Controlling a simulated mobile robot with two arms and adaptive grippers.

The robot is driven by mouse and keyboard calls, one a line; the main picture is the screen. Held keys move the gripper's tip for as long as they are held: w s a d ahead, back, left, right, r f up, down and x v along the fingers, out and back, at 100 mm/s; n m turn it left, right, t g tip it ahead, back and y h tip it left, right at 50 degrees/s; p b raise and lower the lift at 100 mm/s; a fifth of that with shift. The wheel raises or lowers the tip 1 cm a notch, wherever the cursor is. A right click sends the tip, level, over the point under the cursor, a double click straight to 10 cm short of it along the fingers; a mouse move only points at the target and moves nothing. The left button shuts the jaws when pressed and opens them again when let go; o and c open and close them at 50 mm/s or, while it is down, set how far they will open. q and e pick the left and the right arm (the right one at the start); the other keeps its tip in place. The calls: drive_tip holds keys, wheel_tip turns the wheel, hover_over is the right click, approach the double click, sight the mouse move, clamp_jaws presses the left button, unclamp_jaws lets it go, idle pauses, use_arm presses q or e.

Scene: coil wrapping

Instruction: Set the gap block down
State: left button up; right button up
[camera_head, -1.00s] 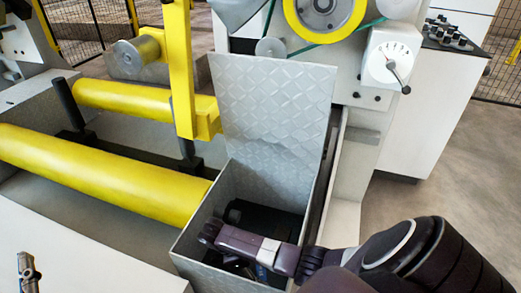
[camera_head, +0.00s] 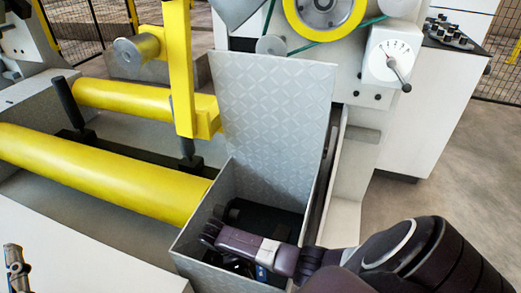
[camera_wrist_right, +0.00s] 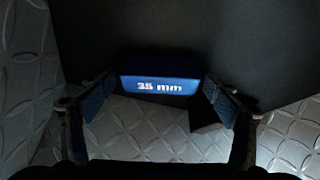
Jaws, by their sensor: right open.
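The gap block (camera_wrist_right: 158,86) is a blue block marked "35 mm". In the right wrist view it lies between the two spread fingers of my right gripper (camera_wrist_right: 160,98), with dark room seen at its sides. My right gripper (camera_head: 232,264) is open and down inside the grey metal box (camera_head: 190,262). The head view does not clearly show the block, as my wrist covers that part. I cannot tell whether the block's underside touches the box floor. A small metal part at the lower left edge (camera_head: 17,268) seems to be my left gripper; its jaws are not readable.
The box has a raised patterned lid (camera_head: 272,105) behind it and walls close around my right gripper. A dark object (camera_head: 268,218) sits in the box. A yellow roller (camera_head: 100,175) lies to the left, and a machine with a dial (camera_head: 391,62) stands behind.

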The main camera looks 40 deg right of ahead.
drive_tip(key=shift+r, duration=0.15)
drive_tip(key=p+v, duration=0.1)
drive_tip(key=v, duration=0.2)
drive_tip(key=shift+p, duration=0.35)
use_arm(q)
wheel_tip(320, 180, down, 14)
drive_tip(key=a+g+y+p, duration=0.1)
drive_tip(key=a+g+y, duration=0.15)
drive_tip(key=g, duration=0.45)
use_arm(e)
drive_tip(key=v, duration=0.3)
use_arm(q)
drive_tip(key=s+a+f+g+y+p, duration=0.1)
drive_tip(key=s+a+f+g+p, duration=0.1)
drive_tip(key=s+f+g, duration=0.4)
drive_tip(key=shift+s+a+f+n+y, duration=0.35)
drive_tip(key=shift+s+f, duration=0.35)
drive_tip(key=shift+f, duration=1.35)
use_arm(e)
drive_tip(key=shift+v, duration=2.95)
